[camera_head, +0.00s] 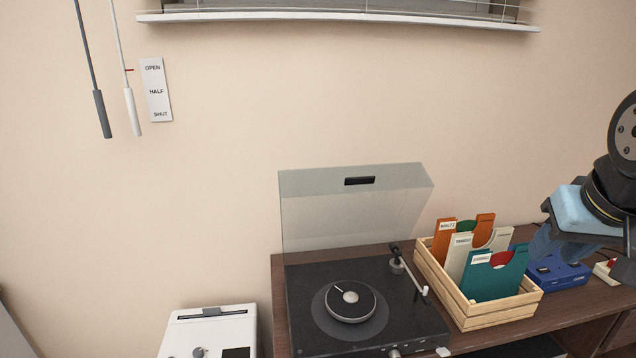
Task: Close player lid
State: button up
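The record player (415,325) sits on a dark wooden cabinet, with a dark platter and a pale tonearm on its top. Its see-through lid (340,220) stands raised at the back, tilted up near the wall, with a small dark handle (359,181) on its upper edge. My gripper (548,243) is at the right edge of the view, blue and dark, above the cabinet's right part and well apart from the lid. Its fingers are partly hidden and unclear, so I cannot tell whether they are open or shut.
A wooden crate (490,318) of record sleeves stands right of the player, between it and my gripper. A blue box (562,274) is behind and below my gripper. A white machine (212,325) stands at the left. Two blind wands (103,115) hang at upper left. Air above the player is clear.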

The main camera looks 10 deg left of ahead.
aim_at(358, 180)
jog(key=u, duration=0.4)
jog(key=k, duration=0.7)
jog(key=u, duration=0.35)
jog(key=i, duration=1)
